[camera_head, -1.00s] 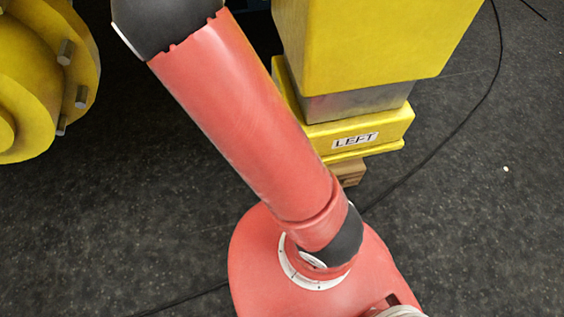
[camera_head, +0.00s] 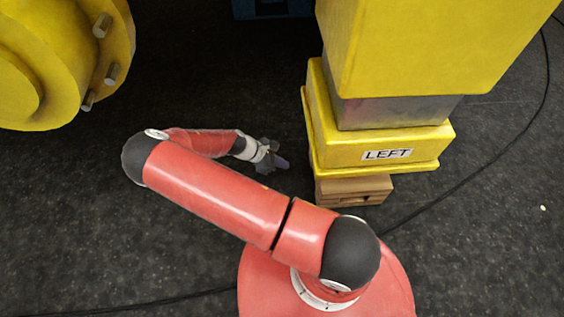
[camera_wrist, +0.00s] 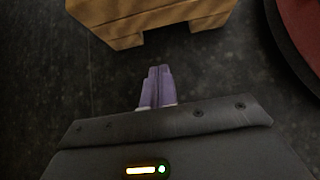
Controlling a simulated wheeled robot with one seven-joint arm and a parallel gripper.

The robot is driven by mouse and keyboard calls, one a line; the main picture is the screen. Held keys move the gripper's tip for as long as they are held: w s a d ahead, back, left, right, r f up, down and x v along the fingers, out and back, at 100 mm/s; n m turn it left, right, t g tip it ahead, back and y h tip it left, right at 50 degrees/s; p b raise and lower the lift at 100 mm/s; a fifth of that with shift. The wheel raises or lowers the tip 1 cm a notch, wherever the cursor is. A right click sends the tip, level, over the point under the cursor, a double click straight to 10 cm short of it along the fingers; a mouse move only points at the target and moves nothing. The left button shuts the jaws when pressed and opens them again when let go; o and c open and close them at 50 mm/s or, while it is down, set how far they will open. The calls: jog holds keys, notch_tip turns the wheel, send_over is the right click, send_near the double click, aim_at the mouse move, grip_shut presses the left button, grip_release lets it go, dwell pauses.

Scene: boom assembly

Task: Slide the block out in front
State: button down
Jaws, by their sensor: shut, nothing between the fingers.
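A brown wooden block (camera_head: 353,191) lies on the dark floor under the yellow foot labelled LEFT (camera_head: 415,153). The block has a notch low in its near side. It also shows at the top of the wrist view (camera_wrist: 150,18), with the notch facing my gripper. My gripper (camera_head: 284,162) is left of the block in the head view, low over the floor and apart from it. Its purple fingers (camera_wrist: 157,80) are together and empty, pointing toward the notch in the wrist view. The block's far part is hidden under the foot.
A yellow column (camera_head: 420,50) on a grey metal section rises above the foot. A yellow flanged part with bolts (camera_head: 60,60) is at the upper left. A thin black cable (camera_head: 480,170) runs across the floor.

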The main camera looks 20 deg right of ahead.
jog(key=b+x, duration=0.1)
jog(key=x, duration=0.5)
jog(key=shift+s, duration=0.1)
jog(key=d, duration=0.1)
jog(key=s+d, duration=0.1)
jog(key=d, duration=0.1)
jog(key=shift+d+f, duration=0.1)
jog(key=shift+d, duration=0.4)
jog(key=shift+s+d, duration=0.15)
jog(key=shift+d, duration=0.15)
jog(key=s+d, duration=0.1)
jog(key=d, duration=0.3)
jog(key=s+d+p, duration=0.1)
jog(key=d, duration=0.4)
jog(key=s+d+p, duration=0.1)
jog(key=s+d, duration=0.1)
jog(key=d, duration=0.3)
